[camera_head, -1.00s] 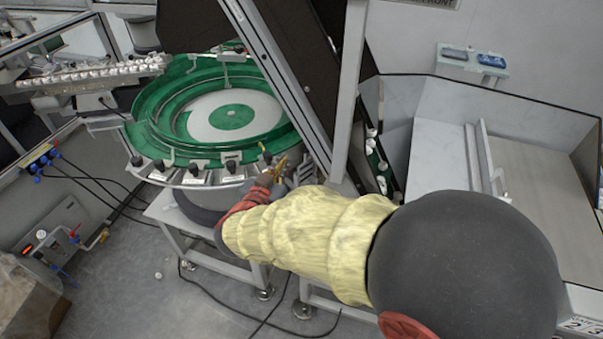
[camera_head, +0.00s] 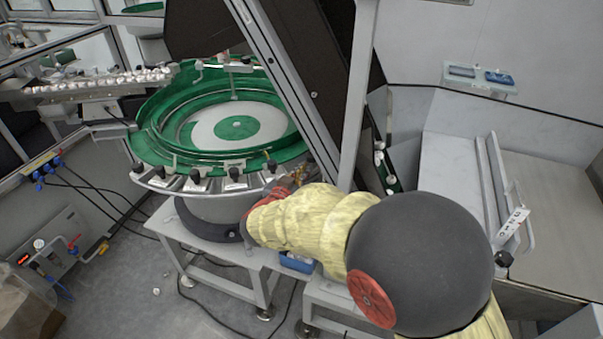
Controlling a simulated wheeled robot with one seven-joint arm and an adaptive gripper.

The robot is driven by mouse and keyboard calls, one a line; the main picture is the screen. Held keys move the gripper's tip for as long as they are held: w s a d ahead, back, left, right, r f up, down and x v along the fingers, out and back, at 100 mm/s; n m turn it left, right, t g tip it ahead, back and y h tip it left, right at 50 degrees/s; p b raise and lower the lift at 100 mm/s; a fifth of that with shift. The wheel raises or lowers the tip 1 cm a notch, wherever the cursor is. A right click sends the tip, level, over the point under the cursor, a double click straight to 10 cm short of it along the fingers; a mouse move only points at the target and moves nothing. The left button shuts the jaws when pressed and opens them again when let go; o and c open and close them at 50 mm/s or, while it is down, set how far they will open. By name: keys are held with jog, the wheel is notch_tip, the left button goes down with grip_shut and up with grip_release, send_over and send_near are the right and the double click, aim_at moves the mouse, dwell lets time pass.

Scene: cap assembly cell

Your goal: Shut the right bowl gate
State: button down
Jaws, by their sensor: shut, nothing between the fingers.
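The green feeder bowl (camera_head: 160,125) stands on its metal frame, left of centre. Several black knobs line the front of its rim, the rightmost one (camera_head: 272,166) close to my gripper. I cannot tell which part is the right bowl gate or how it stands. My gripper (camera_head: 300,174) is at the right front edge of the bowl, small and partly hidden by my own padded arm. Its fingers are shut and hold nothing. I cannot tell whether they touch the rim.
A slanted dark conveyor (camera_head: 290,85) and grey post (camera_head: 357,95) rise right of the bowl. A blue bin (camera_head: 297,262) sits below my arm. A lever with a black knob (camera_head: 503,259) stands by the pale panel at right. Cables and small white caps lie on the floor.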

jog(key=shift+f, duration=0.4)
notch_tip(320, 180, down, 3)
jog(key=shift+r, duration=0.2)
jog(key=shift+p, duration=0.3)
